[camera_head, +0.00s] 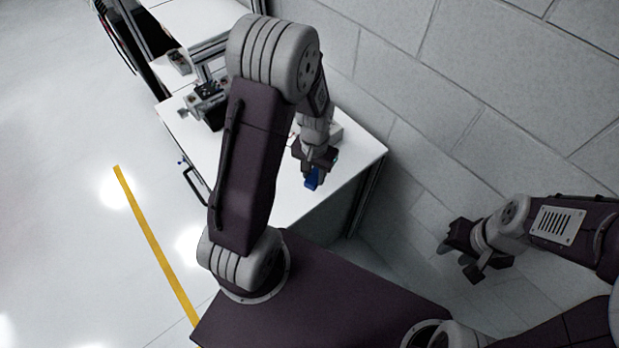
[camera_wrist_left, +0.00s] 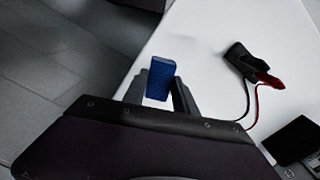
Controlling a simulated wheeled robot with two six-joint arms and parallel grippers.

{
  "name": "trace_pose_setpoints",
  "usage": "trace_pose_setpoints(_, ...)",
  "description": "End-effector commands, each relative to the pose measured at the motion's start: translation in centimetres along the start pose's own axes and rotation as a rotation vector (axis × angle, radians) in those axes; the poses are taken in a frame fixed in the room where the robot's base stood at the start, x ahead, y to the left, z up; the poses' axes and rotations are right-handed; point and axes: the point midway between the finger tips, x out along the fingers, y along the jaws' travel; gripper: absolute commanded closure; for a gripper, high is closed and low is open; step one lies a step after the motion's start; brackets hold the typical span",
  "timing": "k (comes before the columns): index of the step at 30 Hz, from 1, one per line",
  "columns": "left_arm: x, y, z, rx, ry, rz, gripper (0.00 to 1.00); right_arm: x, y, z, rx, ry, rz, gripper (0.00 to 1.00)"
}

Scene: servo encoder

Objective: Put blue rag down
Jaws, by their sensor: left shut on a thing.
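The blue rag (camera_head: 312,180) looks like a small blue block. In the head view it is at the tip of my left gripper (camera_head: 314,170), over the white table (camera_head: 345,160). In the left wrist view the blue rag (camera_wrist_left: 160,78) stands upright between the two fingers of my left gripper (camera_wrist_left: 158,92), which is shut on it. The white table top (camera_wrist_left: 205,50) shows behind it. I cannot tell whether the rag touches the table. My right gripper (camera_head: 468,255) is at the right of the head view, away from the table, with its fingers apart and nothing visible between them.
A black device with red and black leads (camera_wrist_left: 250,68) lies on the table, right of the rag. A dark box (camera_wrist_left: 292,140) is at the lower right. Dark equipment (camera_head: 207,103) stands at the table's far left. A grey block wall (camera_head: 450,90) runs along the right.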

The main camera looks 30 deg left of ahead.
Motion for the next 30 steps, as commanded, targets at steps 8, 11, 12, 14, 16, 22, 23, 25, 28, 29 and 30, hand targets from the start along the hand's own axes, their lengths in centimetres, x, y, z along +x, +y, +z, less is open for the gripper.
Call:
trace_pose_setpoints(8,1.3,-1.8,-0.7,0.001,0.000,0.000,0.99,-0.3,0.0,0.0,0.000,0.000,0.000,0.64)
trace_pose_setpoints(11,2.9,-1.8,-0.5,0.001,-0.005,0.001,0.99,-0.6,0.0,0.0,0.000,0.000,0.000,0.64)
trace_pose_setpoints(12,3.6,-1.8,-0.5,0.001,-0.006,0.001,0.99,-0.7,0.0,-0.1,0.000,0.000,0.000,0.64)
trace_pose_setpoints(14,4.5,-1.8,-0.6,0.001,-0.004,0.001,0.99,-0.8,0.0,-0.1,0.000,0.000,0.000,0.64)
trace_pose_setpoints(16,5.1,-1.8,-0.6,0.001,-0.002,0.000,0.99,-0.8,0.0,-0.1,0.000,0.000,0.000,0.64)
trace_pose_setpoints(22,5.2,-1.8,-0.7,0.001,0.001,0.000,0.99,-0.8,0.0,-0.1,0.000,0.000,0.000,0.64)
trace_pose_setpoints(23,5.2,-1.8,-0.7,0.001,0.001,0.000,0.99,-0.7,0.0,-0.1,0.000,0.000,0.000,0.64)
trace_pose_setpoints(25,5.4,-1.8,-0.7,0.001,0.001,0.000,0.99,-0.5,0.0,0.0,0.000,0.000,0.000,0.64)
trace_pose_setpoints(28,5.5,-1.8,-0.7,0.001,0.001,0.000,0.58,-0.5,0.0,0.0,0.000,0.000,0.000,0.64)
trace_pose_setpoints(29,5.5,-1.8,-0.7,0.001,0.001,0.000,0.50,-0.5,0.0,0.0,0.000,0.000,0.000,0.64)
trace_pose_setpoints(30,5.5,-1.8,-0.7,0.001,0.001,0.000,0.45,-0.5,0.0,0.0,0.000,0.000,0.000,0.64)
